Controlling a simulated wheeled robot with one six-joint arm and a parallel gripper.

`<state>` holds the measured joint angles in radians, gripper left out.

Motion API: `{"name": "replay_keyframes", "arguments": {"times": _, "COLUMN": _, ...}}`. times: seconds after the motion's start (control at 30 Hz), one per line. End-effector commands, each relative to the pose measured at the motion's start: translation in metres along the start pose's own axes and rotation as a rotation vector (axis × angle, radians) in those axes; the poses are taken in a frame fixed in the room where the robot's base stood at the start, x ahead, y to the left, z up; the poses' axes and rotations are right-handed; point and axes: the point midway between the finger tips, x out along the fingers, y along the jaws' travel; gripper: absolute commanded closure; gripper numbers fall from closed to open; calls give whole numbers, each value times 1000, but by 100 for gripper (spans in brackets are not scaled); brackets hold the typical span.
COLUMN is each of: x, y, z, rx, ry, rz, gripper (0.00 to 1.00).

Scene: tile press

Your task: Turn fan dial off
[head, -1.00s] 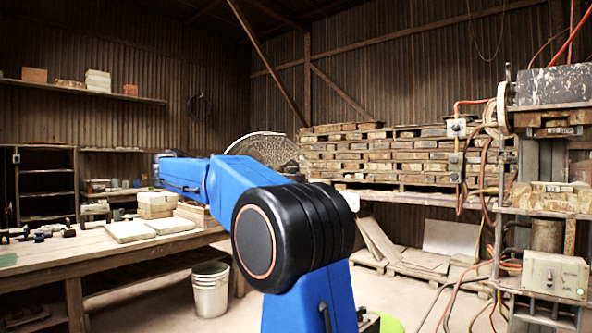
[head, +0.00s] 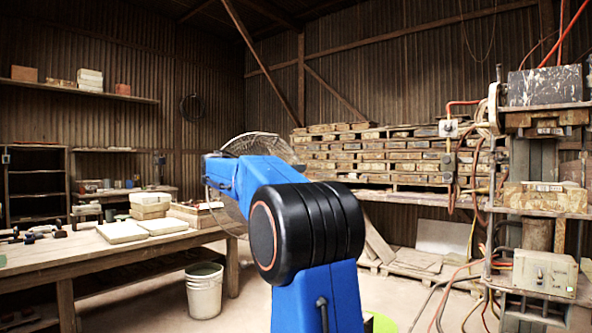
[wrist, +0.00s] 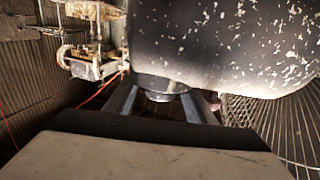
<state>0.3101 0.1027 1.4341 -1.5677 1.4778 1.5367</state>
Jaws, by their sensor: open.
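The fan shows in the head view as a round wire guard (head: 262,146), mostly hidden behind my arm. In the wrist view its guard (wrist: 275,125) is at the right, beside a large dark housing (wrist: 225,40) with chipped paint. A short round dark part (wrist: 160,86), which looks like the dial, shows at the housing's edge. My gripper (wrist: 160,100) is open, with one finger to each side of that part in the picture. I cannot tell whether the fingers touch it. In the head view my gripper is hidden.
A wooden workbench (head: 110,255) with tiles stands at the left, a white bucket (head: 204,290) by its end. Stacked pallets (head: 375,155) fill the back. The press (head: 545,200) with hanging cables stands at the right. Some floor is clear between bench and press.

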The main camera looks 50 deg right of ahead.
Motion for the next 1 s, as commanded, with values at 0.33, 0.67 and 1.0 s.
{"name": "replay_keyframes", "arguments": {"times": 0.33, "x": 24, "y": 0, "z": 0, "rx": 0, "ry": 0, "rz": 0, "gripper": 50}}
{"name": "replay_keyframes", "arguments": {"times": 0.67, "x": 24, "y": 0, "z": 0, "rx": 0, "ry": 0, "rz": 0, "gripper": 72}}
{"name": "replay_keyframes", "arguments": {"times": 1.0, "x": 24, "y": 0, "z": 0, "rx": 0, "ry": 0, "rz": -14, "gripper": 92}}
